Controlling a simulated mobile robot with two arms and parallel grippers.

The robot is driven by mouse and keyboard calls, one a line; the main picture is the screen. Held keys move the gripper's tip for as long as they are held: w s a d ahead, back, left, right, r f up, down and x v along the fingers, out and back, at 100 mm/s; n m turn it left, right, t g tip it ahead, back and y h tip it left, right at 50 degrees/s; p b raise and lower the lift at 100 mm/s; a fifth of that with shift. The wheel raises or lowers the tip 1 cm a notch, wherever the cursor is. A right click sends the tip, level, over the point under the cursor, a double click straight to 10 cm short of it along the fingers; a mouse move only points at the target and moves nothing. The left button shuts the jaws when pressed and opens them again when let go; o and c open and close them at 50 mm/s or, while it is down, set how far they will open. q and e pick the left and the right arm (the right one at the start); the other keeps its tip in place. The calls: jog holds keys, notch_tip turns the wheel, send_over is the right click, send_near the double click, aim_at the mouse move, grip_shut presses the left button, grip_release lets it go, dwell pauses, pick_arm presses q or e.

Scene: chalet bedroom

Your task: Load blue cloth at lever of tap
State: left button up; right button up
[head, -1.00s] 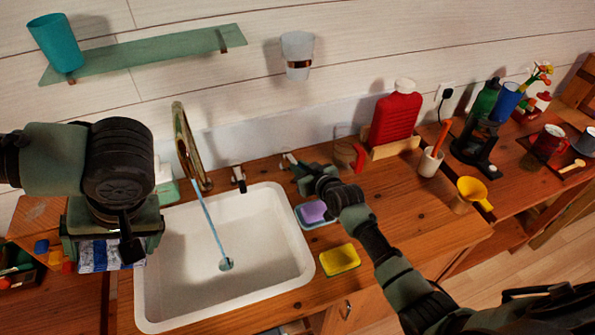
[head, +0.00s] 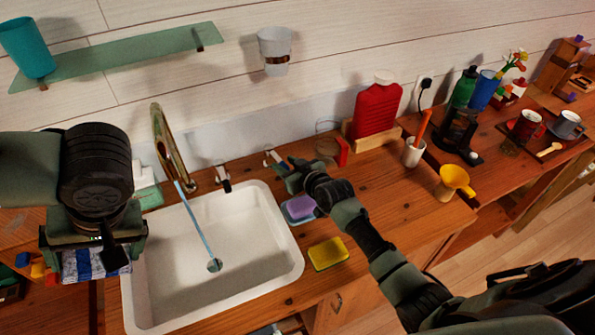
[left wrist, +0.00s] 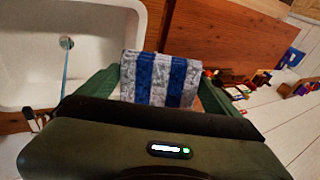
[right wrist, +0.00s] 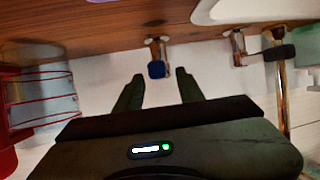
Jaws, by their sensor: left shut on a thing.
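The blue-and-white striped cloth (left wrist: 160,78) is gripped by my left gripper (head: 95,245), which is shut on it at the left of the sink; it also shows in the head view (head: 82,266). The gold tap (head: 168,140) stands behind the sink, with a thin blue stream of water falling to the drain. One lever with a blue end (right wrist: 157,68) is just ahead of my right gripper (right wrist: 160,76), whose fingers are spread and empty. The other lever (right wrist: 238,48), with a dark end, is nearer the tap.
The white sink (head: 290,262) fills the middle. A purple sponge (head: 300,206) and a yellow sponge (head: 328,254) lie to its right. A glass shelf (head: 120,58) hangs above.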

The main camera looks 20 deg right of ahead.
jog(key=v, duration=1)
jog(key=shift+s+d+r+b, duration=0.1)
jog(key=shift+s+r+b, duration=0.1)
jog(key=shift+s+b, duration=0.15)
